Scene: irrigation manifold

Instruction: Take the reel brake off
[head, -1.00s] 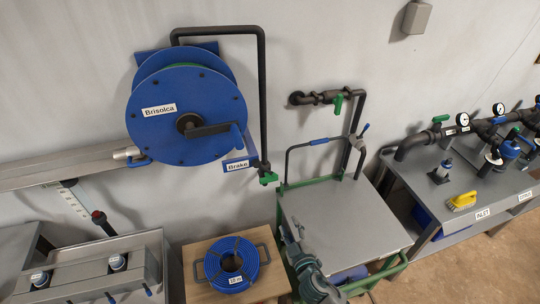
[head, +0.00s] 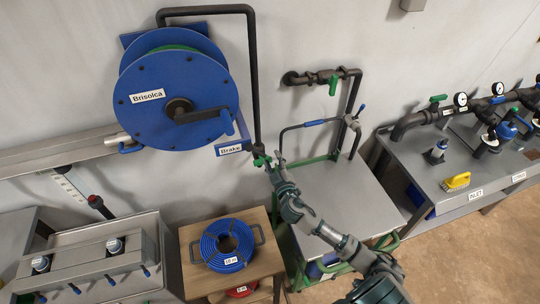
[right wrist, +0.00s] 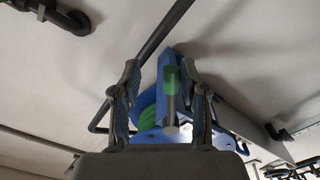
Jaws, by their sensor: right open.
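The blue hose reel (head: 172,98), marked "Brisolca", hangs on the wall at the upper left with a dark crank on its face. A blue plate labelled "Brake" (head: 231,150) sits at its lower right. Beside it is the brake's green handle (head: 261,160), partly covered by my gripper in the head view. My right gripper (head: 268,163) is open at this handle. In the right wrist view, the green handle (right wrist: 172,80) on a metal stem stands between the two spread fingers (right wrist: 163,90), and neither finger visibly presses it. My left gripper is not in view.
A dark pipe (head: 253,80) runs down just behind the handle. A green-framed cart (head: 345,205) stands below my right arm. A coiled blue hose (head: 228,245) lies on a wooden stand. A bench with valves and gauges (head: 430,180) stands at the right.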

